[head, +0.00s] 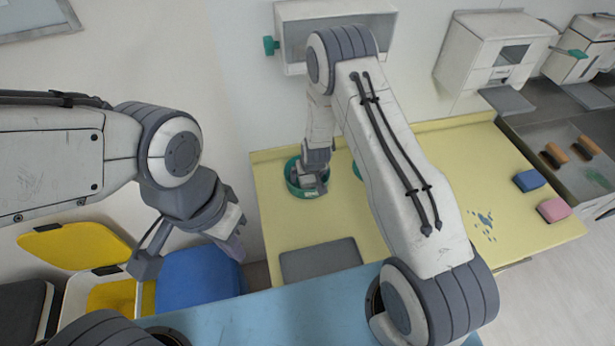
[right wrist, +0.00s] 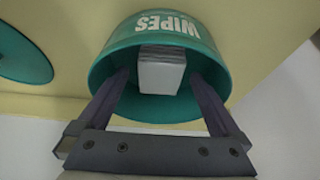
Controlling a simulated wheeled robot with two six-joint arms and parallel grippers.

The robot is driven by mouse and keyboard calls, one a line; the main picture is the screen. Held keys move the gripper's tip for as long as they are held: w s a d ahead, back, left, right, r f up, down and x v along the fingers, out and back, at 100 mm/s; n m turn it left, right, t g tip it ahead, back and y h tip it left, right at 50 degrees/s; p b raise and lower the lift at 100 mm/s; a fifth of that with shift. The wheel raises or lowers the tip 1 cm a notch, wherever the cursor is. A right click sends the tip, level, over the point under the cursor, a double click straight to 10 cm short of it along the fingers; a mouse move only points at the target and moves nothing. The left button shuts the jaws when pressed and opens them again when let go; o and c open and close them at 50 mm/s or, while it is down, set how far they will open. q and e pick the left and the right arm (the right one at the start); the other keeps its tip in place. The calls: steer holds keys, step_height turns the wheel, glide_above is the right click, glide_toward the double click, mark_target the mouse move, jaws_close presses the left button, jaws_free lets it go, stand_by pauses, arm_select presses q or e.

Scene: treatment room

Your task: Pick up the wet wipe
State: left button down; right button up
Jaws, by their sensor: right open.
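A teal round tub marked WIPES (head: 293,184) stands on the yellow counter; it also shows in the right wrist view (right wrist: 110,62). Inside it is a white wet wipe (right wrist: 161,75), like a small block. My right gripper (head: 312,176) reaches down into the tub. In the right wrist view my right gripper (right wrist: 162,95) is open, with one finger on each side of the wipe and visible gaps between. In the head view the wipe cannot be told apart from the gripper. My left gripper (head: 190,254) is open and empty, at the left, away from the counter.
A second teal round container (right wrist: 22,55) stands beside the tub, mostly hidden by my right arm in the head view. A grey mat (head: 320,260) lies at the counter's front. Blue (head: 529,180) and pink (head: 554,209) blocks lie right. A yellow-lidded bin (head: 75,245) stands left.

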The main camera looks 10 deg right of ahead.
mark_target(309, 178)
steer(key=shift+c, duration=0.3)
steer(key=c, duration=1.3)
steer(key=shift+c, duration=0.2)
steer(key=shift+r+b, duration=0.5)
steer(key=shift+r, duration=0.25)
steer(key=r, duration=0.1)
steer(key=b, duration=0.1)
steer(key=r, duration=0.1)
steer(key=shift+s+d+r+b, duration=0.2)
steer(key=shift+s+r+b, duration=0.05)
steer(key=shift+r+b, duration=0.15)
steer(key=s+d+r+b, duration=0.1)
steer(key=s+r, duration=0.1)
steer(key=s, duration=0.1)
steer(key=s+d+r+b, duration=0.1)
steer(key=s, duration=0.1)
steer(key=shift+d+r+b, duration=0.15)
steer(key=shift+d+b, duration=0.15)
steer(key=shift+d, duration=0.05)
steer(key=s+d+r, duration=0.2)
steer(key=s+r, duration=0.1)
steer(key=s, duration=0.1)
steer(key=shift+s+d+r, duration=0.2)
steer(key=shift+s+d, duration=0.05)
steer(key=shift+s, duration=0.15)
